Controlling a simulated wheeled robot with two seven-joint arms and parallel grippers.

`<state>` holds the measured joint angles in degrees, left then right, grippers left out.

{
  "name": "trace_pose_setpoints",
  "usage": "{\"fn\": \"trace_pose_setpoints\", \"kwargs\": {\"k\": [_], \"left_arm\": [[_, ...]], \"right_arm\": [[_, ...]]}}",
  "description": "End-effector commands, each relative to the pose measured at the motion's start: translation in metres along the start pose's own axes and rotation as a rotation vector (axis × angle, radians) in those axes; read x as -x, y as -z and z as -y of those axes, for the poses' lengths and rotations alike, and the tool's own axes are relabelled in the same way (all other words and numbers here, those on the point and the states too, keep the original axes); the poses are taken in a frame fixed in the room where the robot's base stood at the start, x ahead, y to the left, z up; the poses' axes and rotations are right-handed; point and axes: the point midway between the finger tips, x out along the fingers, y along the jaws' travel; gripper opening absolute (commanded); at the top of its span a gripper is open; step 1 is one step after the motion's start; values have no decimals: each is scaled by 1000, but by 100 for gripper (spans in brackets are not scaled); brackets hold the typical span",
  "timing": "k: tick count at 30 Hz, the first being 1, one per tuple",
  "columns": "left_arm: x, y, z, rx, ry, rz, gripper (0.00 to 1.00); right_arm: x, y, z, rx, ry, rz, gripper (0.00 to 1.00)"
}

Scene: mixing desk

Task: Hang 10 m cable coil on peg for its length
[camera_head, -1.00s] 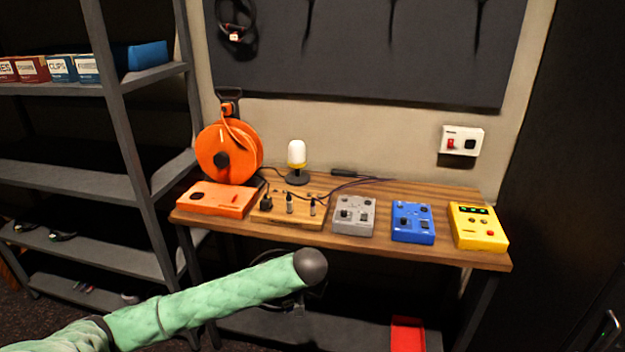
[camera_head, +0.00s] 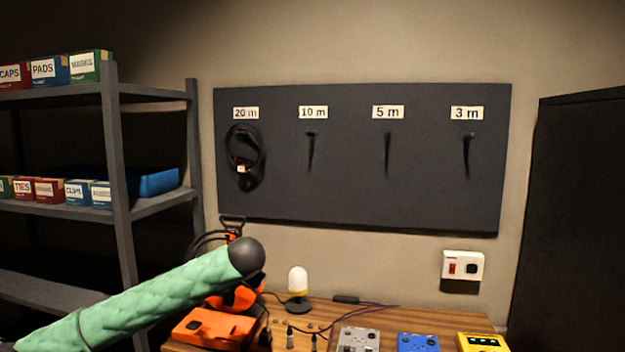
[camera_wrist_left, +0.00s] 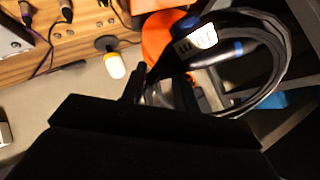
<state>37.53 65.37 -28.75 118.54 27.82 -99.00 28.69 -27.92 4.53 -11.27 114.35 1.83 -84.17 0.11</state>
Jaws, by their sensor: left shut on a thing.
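The black cable coil (camera_wrist_left: 265,50), with a white tag (camera_wrist_left: 195,42) and blue parts, is in my left gripper (camera_wrist_left: 168,92) in the left wrist view. The gripper is shut on it. In the head view the gripper is hidden behind my green-sleeved left arm; part of a black loop (camera_head: 203,238) shows above the arm. The dark board (camera_head: 350,205) on the wall has a bare peg (camera_head: 311,150) under the "10 m" label (camera_head: 313,112). My right gripper is not in view.
A coil (camera_head: 243,150) hangs under "20 m"; the 5 m peg (camera_head: 387,152) and 3 m peg (camera_head: 467,152) are bare. Below, the desk (camera_head: 290,318) holds a lamp (camera_head: 298,283), an orange box (camera_head: 213,328) and several pedals. A shelf (camera_head: 122,150) stands left.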

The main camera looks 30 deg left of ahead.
Motion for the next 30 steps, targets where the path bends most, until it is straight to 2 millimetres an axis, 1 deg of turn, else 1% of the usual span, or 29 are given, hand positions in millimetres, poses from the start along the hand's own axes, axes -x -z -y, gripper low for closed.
{"fn": "trace_pose_setpoints", "kwargs": {"k": [1,5,6,8,9,11,13,15,18,21,23,25,30], "left_arm": [[14,14,20,-13,9,-33,0],[44,44,61,-67,19,-122,0],[55,53,72,-86,19,-153,0],[71,67,88,-116,19,-206,0],[83,76,98,-138,17,-245,0],[102,89,112,-174,12,-313,0],[125,104,125,-222,1,-408,0],[147,119,129,-271,-18,-515,0],[171,134,125,-324,-48,-652,0],[188,143,117,-359,-72,-775,0],[196,148,112,-372,-81,-842,0],[204,152,108,-380,-86,-912,0],[213,157,103,-376,-78,-1014,0]], "right_arm": [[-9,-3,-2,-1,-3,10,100],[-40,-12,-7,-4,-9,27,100],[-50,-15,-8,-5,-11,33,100],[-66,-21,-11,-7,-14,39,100],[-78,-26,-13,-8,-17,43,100],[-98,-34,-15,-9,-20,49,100],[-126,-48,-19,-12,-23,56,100],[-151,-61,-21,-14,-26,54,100],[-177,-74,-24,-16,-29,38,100],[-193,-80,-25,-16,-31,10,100],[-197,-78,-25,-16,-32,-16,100],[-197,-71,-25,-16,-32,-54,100],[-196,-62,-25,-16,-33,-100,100]]}}
